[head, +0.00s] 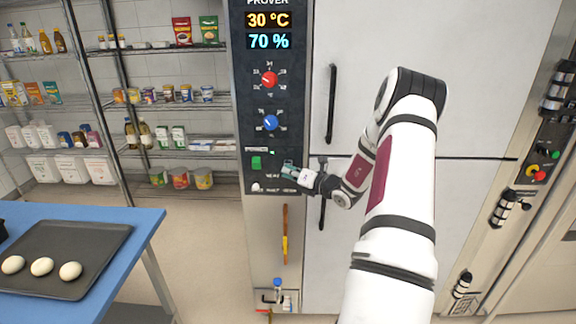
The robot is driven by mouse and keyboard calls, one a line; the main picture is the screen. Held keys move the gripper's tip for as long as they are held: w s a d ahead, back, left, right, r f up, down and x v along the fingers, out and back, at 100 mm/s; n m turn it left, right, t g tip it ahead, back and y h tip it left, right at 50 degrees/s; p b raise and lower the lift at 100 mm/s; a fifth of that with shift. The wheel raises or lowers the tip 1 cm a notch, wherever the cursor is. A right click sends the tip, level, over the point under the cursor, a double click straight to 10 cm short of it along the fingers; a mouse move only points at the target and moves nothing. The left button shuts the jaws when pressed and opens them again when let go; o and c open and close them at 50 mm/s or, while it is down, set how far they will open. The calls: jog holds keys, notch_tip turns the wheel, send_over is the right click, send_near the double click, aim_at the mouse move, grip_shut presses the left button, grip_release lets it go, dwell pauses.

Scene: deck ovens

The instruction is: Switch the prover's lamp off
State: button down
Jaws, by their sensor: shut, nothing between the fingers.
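The prover's dark control panel (239,110) stands upright in the head view, with a display (268,30) reading 30 °C and 70 %. Below are a red knob (269,79) and a blue knob (270,122). Lower on the panel are a green switch (256,163) and a small white part (256,187); their labels are too small to read surely. My gripper (287,170) is shut and empty at the panel's lower right, right of the green switch. It covers part of the panel there. I cannot tell whether it touches the panel or which control is the lamp's.
White prover doors (440,60) with dark upright handles (332,104) are right of the panel. A blue table (145,222) at left carries a dark tray (100,240) with three dough balls. Wire shelves (160,104) with goods stand behind. Floor shows between table and prover.

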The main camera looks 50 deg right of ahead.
jog(key=s+a+p, duration=0.2)
jog(key=s+a, duration=0.2)
jog(key=shift+a, duration=0.3)
dwell(0.3)
dwell(0.4)
